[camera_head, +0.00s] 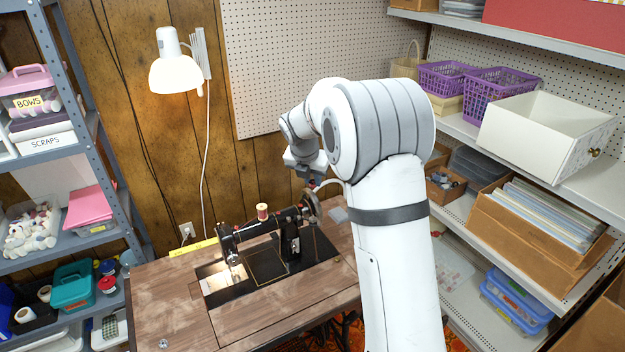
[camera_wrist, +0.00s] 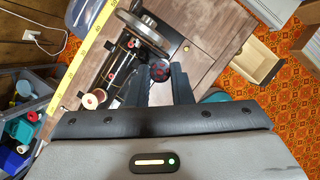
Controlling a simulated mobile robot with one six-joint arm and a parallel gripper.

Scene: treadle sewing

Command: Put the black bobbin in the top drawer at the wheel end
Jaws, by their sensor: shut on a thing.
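My gripper (camera_wrist: 158,86) has its two dark fingers closed on a small round black bobbin (camera_wrist: 160,70) with red showing in it. In the head view my gripper (camera_head: 312,180) hangs above the wheel end of the sewing table (camera_head: 165,300), and the bobbin is too small to make out. The black sewing machine (camera_head: 290,245) stands on the table, its handwheel (camera_head: 311,207) at the right end. The handwheel (camera_wrist: 140,28) is beyond the fingers in the wrist view. The table's drawer fronts are hidden in the head view by my arm.
An open pale box or drawer (camera_wrist: 243,68) shows over the orange carpet (camera_wrist: 225,25) in the wrist view; its support is unclear. A white drawer (camera_head: 540,135) with a knob sits on the right shelf. A lamp (camera_head: 175,72) hangs on the back wall. Shelves stand at both sides.

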